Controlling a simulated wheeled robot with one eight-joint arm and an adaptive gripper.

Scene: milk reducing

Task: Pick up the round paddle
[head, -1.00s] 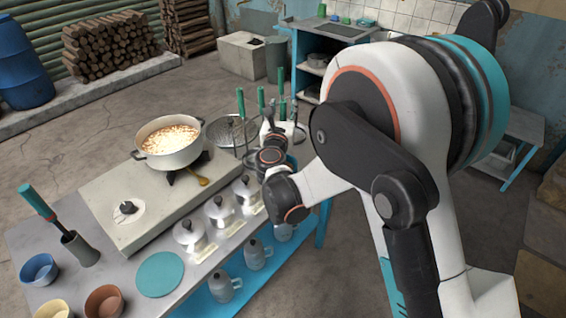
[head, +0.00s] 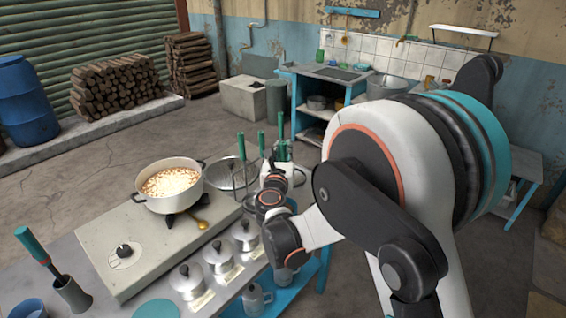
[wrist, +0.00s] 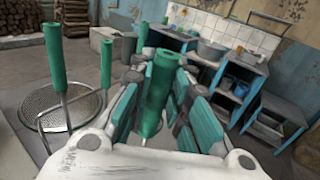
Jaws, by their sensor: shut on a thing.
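My gripper (wrist: 158,88) is closed around a green handle (wrist: 160,75), which stands nearly upright between its pads in the wrist view. The lower end of this tool is hidden behind the gripper, so I cannot see whether it is the round paddle. In the head view my gripper (head: 281,152) is at the far end of the table, among several upright green handles. A round mesh disc (wrist: 38,112) lies left of the gripper in the wrist view, with two other green handles (wrist: 54,58) near it.
A pot (head: 170,186) of pale food sits on the stove slab (head: 105,228). Lidded metal pots (head: 218,252) line the table's near side. Another green-handled tool (head: 36,248) stands in a holder at left. Open floor lies beyond the table.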

